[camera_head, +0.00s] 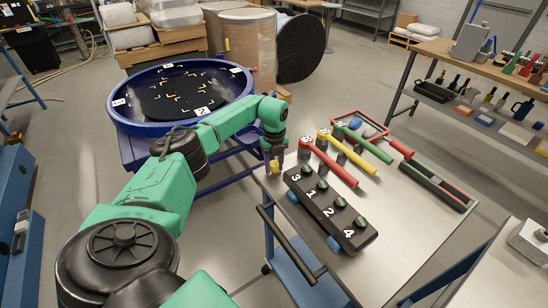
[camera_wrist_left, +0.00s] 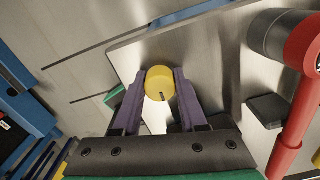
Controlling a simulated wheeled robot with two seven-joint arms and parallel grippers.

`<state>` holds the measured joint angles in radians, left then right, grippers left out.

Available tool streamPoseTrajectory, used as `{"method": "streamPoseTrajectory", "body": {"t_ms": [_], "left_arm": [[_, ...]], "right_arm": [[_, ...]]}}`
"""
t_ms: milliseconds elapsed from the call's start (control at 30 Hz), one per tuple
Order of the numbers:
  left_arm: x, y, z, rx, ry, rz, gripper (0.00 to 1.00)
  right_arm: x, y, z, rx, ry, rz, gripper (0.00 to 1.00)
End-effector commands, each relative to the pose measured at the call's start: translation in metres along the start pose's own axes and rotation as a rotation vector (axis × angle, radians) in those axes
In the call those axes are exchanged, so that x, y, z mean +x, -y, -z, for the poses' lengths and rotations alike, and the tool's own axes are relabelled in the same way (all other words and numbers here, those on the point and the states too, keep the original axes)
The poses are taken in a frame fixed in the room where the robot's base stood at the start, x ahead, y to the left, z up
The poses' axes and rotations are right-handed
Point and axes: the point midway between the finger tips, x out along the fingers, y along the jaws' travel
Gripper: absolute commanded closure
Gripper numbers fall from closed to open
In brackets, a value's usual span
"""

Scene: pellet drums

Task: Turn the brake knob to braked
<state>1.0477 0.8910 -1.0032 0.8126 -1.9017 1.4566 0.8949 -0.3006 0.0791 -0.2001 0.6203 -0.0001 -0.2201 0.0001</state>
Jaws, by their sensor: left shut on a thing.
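The yellow round brake knob (camera_wrist_left: 158,80) sits between the two purple fingers of my left gripper (camera_wrist_left: 160,92) in the left wrist view. A short dark mark shows on its face, near the lower edge. The fingers touch it on both sides and are shut on it. In the head view, my left gripper (camera_head: 273,160) points down at the back left corner of the metal cart top (camera_head: 385,225), and a bit of the yellow knob (camera_head: 274,169) shows below it. I cannot read any brake labels. My right gripper is not in view.
A black box (camera_head: 330,209) with several numbered knobs stands on the cart. A blue-rimmed round table (camera_head: 117,109) is at the back left. A bench (camera_head: 500,75) with bottles is at the right.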

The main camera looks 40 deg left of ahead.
Motion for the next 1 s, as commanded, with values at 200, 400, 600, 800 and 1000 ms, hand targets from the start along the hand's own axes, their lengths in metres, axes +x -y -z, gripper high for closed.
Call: {"method": "streamPoseTrajectory", "body": {"t_ms": [200, 400, 600, 800, 1000], "left_arm": [[-0.0040, 0.0015, -0.0029, -0.027, 0.007, 0.009, 1.00], [-0.0040, 0.0014, -0.0030, -0.028, 0.007, 0.010, 1.00], [-0.0036, 0.0013, -0.0027, -0.027, 0.007, 0.009, 0.29], [-0.0020, 0.0007, -0.0015, -0.025, 0.004, 0.005, 0.29], [-0.0058, 0.0007, -0.0013, -0.024, 0.003, 0.004, 0.29]], "right_arm": [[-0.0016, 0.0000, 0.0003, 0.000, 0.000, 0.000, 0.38], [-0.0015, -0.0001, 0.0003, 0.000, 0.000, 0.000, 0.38], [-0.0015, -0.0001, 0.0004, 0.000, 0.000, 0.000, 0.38], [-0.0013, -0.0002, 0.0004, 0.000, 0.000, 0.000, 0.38], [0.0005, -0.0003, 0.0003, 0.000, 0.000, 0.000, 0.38]]}}
